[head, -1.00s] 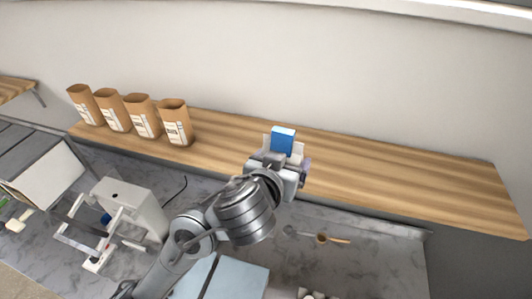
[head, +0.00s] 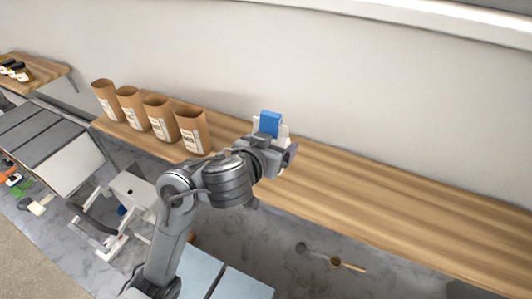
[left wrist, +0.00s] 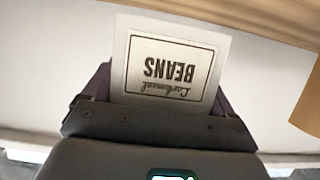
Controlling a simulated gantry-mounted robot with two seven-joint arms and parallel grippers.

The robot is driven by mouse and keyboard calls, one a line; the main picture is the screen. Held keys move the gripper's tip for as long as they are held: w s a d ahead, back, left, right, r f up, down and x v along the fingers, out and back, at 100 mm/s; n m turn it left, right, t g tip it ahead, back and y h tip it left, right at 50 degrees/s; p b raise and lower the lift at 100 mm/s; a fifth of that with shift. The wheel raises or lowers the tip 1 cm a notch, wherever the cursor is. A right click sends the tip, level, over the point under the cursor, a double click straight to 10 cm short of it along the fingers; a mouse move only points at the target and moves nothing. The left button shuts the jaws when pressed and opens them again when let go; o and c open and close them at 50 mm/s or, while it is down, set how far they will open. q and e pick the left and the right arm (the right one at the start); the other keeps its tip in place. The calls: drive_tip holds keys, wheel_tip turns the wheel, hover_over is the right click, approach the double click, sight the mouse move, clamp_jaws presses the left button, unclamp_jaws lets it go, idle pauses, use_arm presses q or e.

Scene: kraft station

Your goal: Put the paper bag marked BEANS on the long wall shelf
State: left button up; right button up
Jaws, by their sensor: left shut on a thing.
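My left gripper (head: 272,143) is shut on the bag marked BEANS (left wrist: 170,68), whose pale label appears upside down in the left wrist view between dark fingers. In the head view a blue patch with white edges (head: 270,123) shows at the gripper's far end. The held bag appears in front of the wall, over the long wall shelf (head: 380,210). I cannot tell whether it touches the shelf. The shelf's wood also crosses the top of the left wrist view (left wrist: 250,18). My right gripper is not in view.
Several open brown paper bags (head: 193,133) stand in a row on the shelf's left part. The shelf is bare to the right of my gripper. A shorter shelf (head: 45,74) with dark jars is at far left. Spoons (head: 348,264) lie on the marble counter below.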

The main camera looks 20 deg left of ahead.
use_arm(q)
drive_tip(key=shift+w+a+f, duration=0.15)
drive_tip(key=shift+a+f, duration=0.2)
drive_tip(key=shift+a, duration=0.15)
drive_tip(key=shift+w+a+f, duration=0.15)
drive_tip(key=shift+a+f, duration=0.2)
drive_tip(key=shift+a, duration=0.15)
drive_tip(key=shift+f+b, duration=1.55)
drive_tip(key=shift+f, duration=0.4)
drive_tip(key=shift+f, duration=0.15)
drive_tip(key=o, duration=1.1)
drive_tip(key=shift+f, duration=0.1)
drive_tip(key=shift+c, duration=0.2)
